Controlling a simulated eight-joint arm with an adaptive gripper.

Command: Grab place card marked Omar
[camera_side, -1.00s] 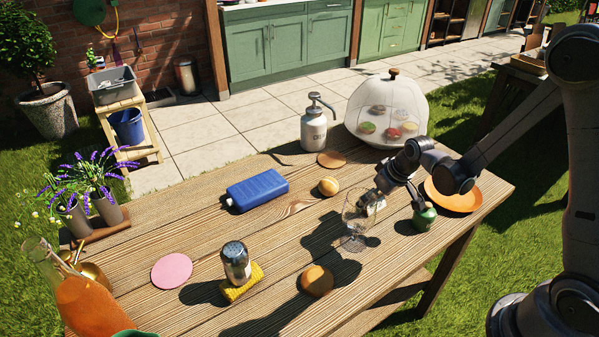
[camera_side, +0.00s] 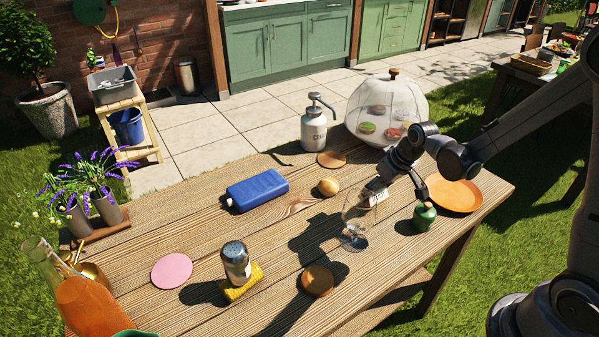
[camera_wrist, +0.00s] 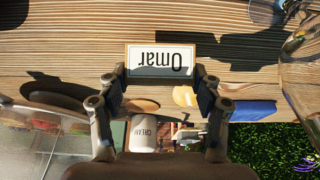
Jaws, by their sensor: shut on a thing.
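The white place card (camera_wrist: 160,55) has a tan edge and reads "Omar", upside down in the wrist view. My gripper (camera_wrist: 160,76) is shut on it, with one finger at each side of the card. In the side view my gripper (camera_side: 374,184) is on the right part of the wooden table, behind a clear stemmed glass (camera_side: 354,232). The card shows there as a small white patch (camera_side: 379,197), partly hidden. Its exact height over the table is hard to tell.
A mesh dome (camera_side: 387,100) and a cream dispenser (camera_side: 313,130) stand behind. A round bun (camera_side: 328,186) and blue bottle (camera_side: 257,190) lie left.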

